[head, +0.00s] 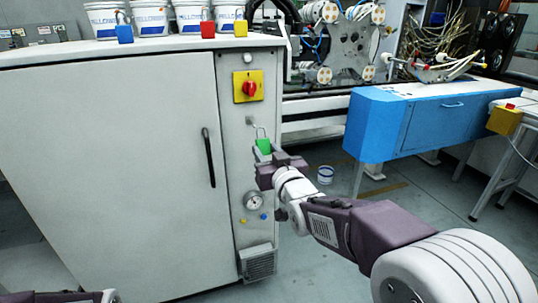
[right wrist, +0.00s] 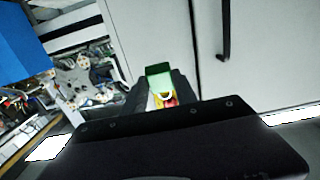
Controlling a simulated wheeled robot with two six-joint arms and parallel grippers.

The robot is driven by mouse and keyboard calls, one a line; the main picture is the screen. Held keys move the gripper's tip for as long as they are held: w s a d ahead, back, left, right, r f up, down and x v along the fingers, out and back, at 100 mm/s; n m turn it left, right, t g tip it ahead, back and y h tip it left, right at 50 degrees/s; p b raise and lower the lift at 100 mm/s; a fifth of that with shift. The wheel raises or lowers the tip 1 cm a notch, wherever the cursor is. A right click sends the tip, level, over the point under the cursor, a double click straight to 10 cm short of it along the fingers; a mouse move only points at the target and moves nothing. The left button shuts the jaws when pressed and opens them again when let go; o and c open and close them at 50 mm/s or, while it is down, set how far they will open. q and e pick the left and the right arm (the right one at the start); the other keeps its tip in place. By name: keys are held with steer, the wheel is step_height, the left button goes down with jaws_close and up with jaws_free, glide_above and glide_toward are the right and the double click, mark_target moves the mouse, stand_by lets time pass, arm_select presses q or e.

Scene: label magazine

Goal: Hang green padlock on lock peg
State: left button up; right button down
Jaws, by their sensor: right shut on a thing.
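The green padlock (head: 263,147) is upright, with its metal shackle upward, in front of the narrow right panel of the cabinet. My right gripper (head: 265,157) is shut on its body from below. The padlock also shows between the fingers in the right wrist view (right wrist: 159,76). The lock peg (head: 250,121) is a small light stub on the panel below the red and yellow switch. The shackle top is close to the peg, slightly right of it and lower in the head view. I cannot tell whether they touch. My left gripper is not in view.
A blue padlock (head: 124,33), a red padlock (head: 208,29) and a yellow padlock (head: 240,28) stand on the cabinet top (head: 60,50) before white buckets. The rotary switch (head: 248,87) is above the peg, a gauge (head: 253,201) below. A black door handle (head: 208,157) is left.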

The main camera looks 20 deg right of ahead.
steer(key=shift+w+a+f+p, duration=0.1)
steer(key=shift+w+p, duration=0.25)
steer(key=shift+w, duration=1.05)
steer(key=shift+w+f+p, duration=0.1)
steer(key=shift+w+p, duration=0.2)
steer(key=shift+w, duration=1.1)
steer(key=shift+w+f+b, duration=0.55)
steer(key=shift+w, duration=0.1)
steer(key=c, duration=0.9)
jaws_free()
